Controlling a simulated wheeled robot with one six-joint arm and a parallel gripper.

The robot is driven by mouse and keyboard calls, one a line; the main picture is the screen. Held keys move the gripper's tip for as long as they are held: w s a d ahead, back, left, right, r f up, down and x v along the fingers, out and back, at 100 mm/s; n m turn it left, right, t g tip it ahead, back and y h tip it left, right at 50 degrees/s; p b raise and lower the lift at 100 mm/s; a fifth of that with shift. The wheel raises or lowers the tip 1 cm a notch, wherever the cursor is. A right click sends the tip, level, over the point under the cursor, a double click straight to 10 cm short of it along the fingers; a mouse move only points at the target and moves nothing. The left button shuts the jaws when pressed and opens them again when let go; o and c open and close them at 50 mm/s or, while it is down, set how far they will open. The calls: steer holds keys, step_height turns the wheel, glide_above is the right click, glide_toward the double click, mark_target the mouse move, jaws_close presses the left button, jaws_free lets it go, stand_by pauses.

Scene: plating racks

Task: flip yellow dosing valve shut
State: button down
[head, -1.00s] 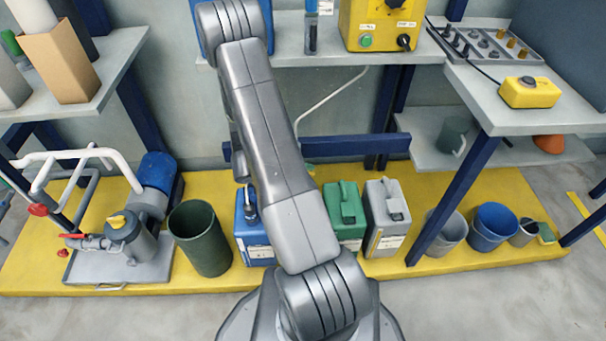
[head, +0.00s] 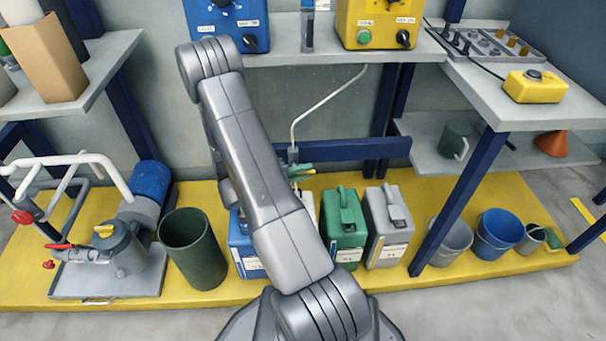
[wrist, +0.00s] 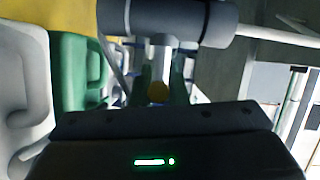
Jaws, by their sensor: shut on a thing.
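Beyond the fingers is a pale stem under a thick grey cylinder (wrist: 168,18), with a white pipe running off to the right. In the head view my arm hides most of the gripper. Small green and yellow parts (head: 301,171) show just right of the arm at the lower end of the white pipe; I cannot tell the lever's exact angle.
Blue, green (head: 343,226) and grey (head: 387,225) canisters stand on the yellow platform below. A dark green bin (head: 193,248) and a pump with a yellow-topped pot (head: 117,250) are at left. Blue and yellow control boxes (head: 378,22) sit on the shelf above.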

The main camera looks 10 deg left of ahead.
stand_by(0.3)
steer(key=c, duration=1.4)
jaws_free()
steer(key=shift+c, duration=0.2)
